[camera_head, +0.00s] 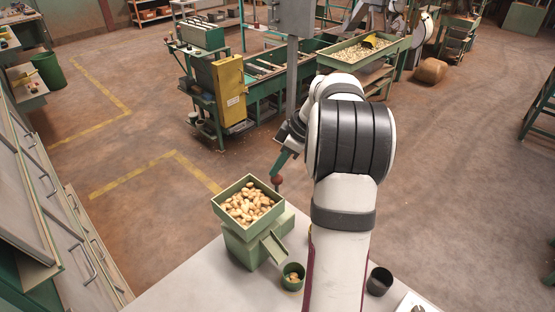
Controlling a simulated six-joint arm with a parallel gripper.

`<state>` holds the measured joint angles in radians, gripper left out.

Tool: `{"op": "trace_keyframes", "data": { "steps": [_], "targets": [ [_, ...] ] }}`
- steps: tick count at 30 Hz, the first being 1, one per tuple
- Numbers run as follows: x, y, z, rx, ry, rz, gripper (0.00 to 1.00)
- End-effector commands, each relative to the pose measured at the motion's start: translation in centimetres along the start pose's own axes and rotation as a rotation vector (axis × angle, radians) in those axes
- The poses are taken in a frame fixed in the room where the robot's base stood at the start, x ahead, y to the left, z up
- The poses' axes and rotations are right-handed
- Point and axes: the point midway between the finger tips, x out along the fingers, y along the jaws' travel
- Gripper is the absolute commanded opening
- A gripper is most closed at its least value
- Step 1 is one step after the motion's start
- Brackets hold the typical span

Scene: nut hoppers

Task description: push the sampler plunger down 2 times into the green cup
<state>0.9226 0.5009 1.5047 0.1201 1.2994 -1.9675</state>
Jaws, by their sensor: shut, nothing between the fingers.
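The sampler is a green box on the white table, with an open hopper (248,206) full of nuts. A chute (274,247) slopes from its front right toward the green cup (292,283). The green cup stands upright below the chute's end and has some nuts in it. A dark red ball knob (277,181), seemingly the plunger's top, shows at the hopper's back right corner. My gripper (277,171) is shut and empty, pointing down right above the knob. I cannot tell whether its tips touch the knob. Most of the plunger's rod is hidden.
A dark cup (379,281) stands on the white table (190,288) to the right of my arm. A white item with a dark top sits at the bottom right edge. Grey cabinets line the left. Machines stand on the floor beyond the table.

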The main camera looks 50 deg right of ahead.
Motion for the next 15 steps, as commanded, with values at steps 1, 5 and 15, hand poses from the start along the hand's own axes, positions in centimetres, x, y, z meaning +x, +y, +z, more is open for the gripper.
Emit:
{"op": "trace_keyframes", "data": {
  "steps": [1, 5, 15],
  "targets": [
    [0.7, -0.1, 0.4, 0.001, -0.002, -0.004, 0.00],
    [1.6, -0.1, 0.8, -0.001, -0.002, -0.003, 0.00],
    [1.8, -0.1, 0.9, -0.001, -0.004, -0.005, 0.00]
  ]
}}
